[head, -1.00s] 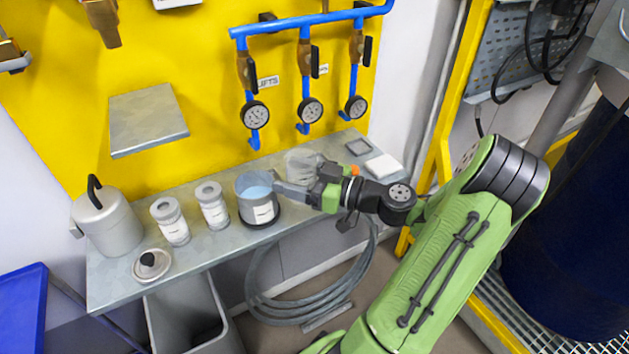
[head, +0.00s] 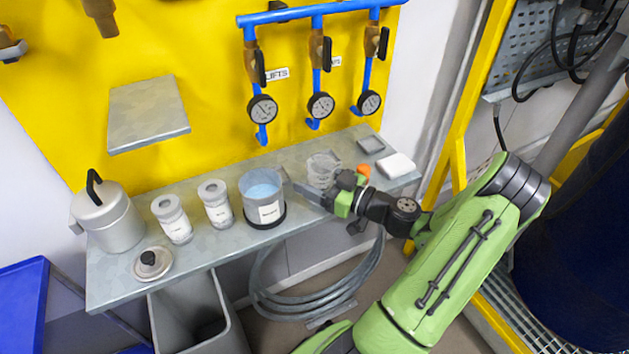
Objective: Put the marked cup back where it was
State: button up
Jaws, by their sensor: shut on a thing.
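The marked cup (head: 251,204) is a clear, grey-looking vessel with pale blue contents and a white label on its front. It stands upright on a dark round base (head: 266,222) on the grey metal shelf (head: 213,254). My gripper (head: 293,187) reaches in from the right, with its grey fingers at the cup's right side near the rim. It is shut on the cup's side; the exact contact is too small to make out.
Two labelled jars, the nearer one (head: 215,205), stand left of the cup. A clear beaker (head: 321,167) is behind my gripper. A metal canister (head: 107,220) and a lid (head: 152,264) are at the left. A white pad (head: 397,166) lies at the right end. Pressure gauges hang above.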

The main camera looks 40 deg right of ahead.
jog(key=shift+f, duration=0.1)
jog(key=o, duration=1.2)
jog(key=shift+c, duration=0.2)
jog(key=shift+r, duration=0.25)
jog(key=p+v, duration=0.1)
jog(key=v, duration=1.1)
